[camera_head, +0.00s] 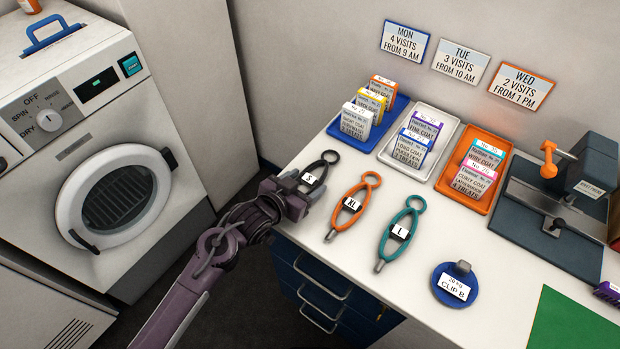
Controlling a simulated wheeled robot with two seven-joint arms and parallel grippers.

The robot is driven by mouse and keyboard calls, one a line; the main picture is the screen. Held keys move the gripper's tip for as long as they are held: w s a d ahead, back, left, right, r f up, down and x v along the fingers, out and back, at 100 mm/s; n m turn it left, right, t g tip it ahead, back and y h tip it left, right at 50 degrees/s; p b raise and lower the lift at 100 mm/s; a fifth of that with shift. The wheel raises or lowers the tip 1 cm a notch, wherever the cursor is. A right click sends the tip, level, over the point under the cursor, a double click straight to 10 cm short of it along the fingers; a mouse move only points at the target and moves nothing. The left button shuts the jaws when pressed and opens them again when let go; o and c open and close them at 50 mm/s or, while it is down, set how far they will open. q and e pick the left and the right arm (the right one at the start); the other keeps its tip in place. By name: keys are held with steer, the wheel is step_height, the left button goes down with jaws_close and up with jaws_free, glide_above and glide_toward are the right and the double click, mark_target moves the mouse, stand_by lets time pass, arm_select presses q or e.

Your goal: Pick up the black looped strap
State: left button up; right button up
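The black looped strap (327,162) lies near the left edge of the white counter, its small ring pointing to the back right. It bears a white tag (309,178) marked "S". My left gripper (309,190) is at the strap's near end and covers that end. The frame does not show whether its fingers are open or closed on the strap. My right gripper is not in view.
An orange strap (369,180) marked "XL" and a teal strap (414,204) marked "L" lie to the right. Blue (349,142), white (389,158) and orange (445,184) trays hold packets behind. A blue disc (439,290) marked "CLIP B" sits in front.

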mark_target(304, 184)
arm_select(q)
steer(key=c, duration=0.8)
step_height(304, 184, up, 20)
steer(key=shift+r, duration=0.1)
